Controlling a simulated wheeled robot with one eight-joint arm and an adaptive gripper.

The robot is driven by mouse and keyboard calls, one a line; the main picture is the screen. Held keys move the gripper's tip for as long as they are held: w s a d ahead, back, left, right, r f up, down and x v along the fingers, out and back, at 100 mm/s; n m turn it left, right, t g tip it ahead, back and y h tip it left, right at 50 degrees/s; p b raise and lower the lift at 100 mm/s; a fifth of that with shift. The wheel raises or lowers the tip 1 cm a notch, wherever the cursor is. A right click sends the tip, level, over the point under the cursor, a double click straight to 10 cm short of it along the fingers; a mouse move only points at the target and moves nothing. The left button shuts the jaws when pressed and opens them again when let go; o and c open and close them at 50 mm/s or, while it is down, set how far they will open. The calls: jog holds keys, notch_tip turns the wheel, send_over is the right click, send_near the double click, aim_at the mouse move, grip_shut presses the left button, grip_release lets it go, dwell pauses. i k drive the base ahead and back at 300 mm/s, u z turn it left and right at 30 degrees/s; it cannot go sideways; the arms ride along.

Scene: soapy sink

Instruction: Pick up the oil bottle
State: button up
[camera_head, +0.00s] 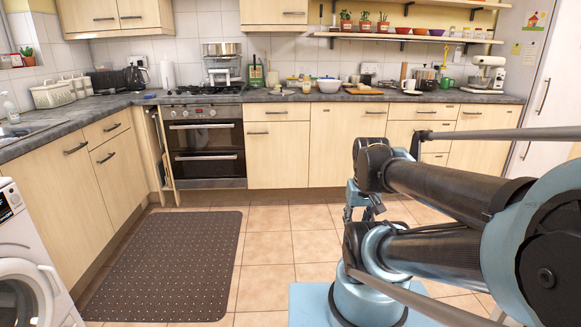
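I cannot pick out the oil bottle for certain at this size. A green and dark upright item (256,72) stands at the back of the counter right of the hob, and small jars or bottles (305,84) stand to its right; any of these is too small to name. My arm is folded in the right foreground, far from the counter. What looks like my gripper (366,204) shows small and partly hidden between the arm links, with no object seen in it. Its fingers are too unclear to judge.
The counter (275,97) runs along the back wall, with a white bowl (329,85), chopping board (364,91), cups and a mixer (487,73). The oven (204,145) is below the hob. A dark mat (165,265) lies on open tiled floor. A washing machine (30,270) stands left.

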aim_at(306, 79)
jog(key=u, duration=0.15)
jog(key=i, duration=2.1)
jog(key=z, duration=0.35)
jog(key=i, duration=0.85)
jog(key=z, duration=0.2)
